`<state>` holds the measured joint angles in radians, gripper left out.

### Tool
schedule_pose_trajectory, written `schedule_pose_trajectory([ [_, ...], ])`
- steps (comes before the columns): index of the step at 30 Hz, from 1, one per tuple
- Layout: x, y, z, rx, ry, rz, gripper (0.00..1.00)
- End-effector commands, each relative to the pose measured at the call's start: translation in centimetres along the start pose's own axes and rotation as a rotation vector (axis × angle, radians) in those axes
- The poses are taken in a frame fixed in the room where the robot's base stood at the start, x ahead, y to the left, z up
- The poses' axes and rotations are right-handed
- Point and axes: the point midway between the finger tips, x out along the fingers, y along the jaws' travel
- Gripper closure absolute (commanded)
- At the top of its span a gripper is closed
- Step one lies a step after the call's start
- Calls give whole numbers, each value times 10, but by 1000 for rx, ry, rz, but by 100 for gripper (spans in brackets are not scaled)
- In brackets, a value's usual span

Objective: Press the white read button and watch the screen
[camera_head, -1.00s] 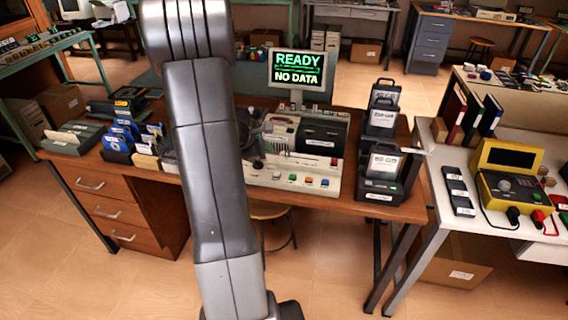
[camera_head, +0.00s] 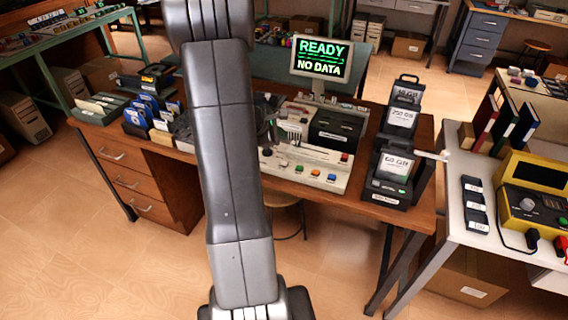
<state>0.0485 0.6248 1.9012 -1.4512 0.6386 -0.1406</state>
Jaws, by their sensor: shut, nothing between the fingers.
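The screen (camera_head: 320,58) stands at the back of the wooden desk and reads READY, NO DATA in green and white. I cannot clearly make out the white read button; my arm covers the console's left end. My gripper (camera_head: 268,118) shows only partly, as a dark shape beside the arm, over the left part of the console. It is shut and empty. Contact with the console cannot be told.
A dark drive unit (camera_head: 336,131) sits on the console. Docks with labelled cartridges (camera_head: 394,165) stand to its right. Trays of disks (camera_head: 150,116) are on the desk's left. A white table (camera_head: 457,217) with a yellow meter (camera_head: 533,192) stands at right.

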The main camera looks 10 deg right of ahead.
Motion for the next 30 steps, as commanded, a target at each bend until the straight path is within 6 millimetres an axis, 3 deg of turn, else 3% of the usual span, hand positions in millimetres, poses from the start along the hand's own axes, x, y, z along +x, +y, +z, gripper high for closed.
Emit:
schedule_pose_trajectory([
  [18, 54, -39, -39, 1, 0, 0, 100],
  [30, 58, -43, -43, 1, 0, 0, 100],
])
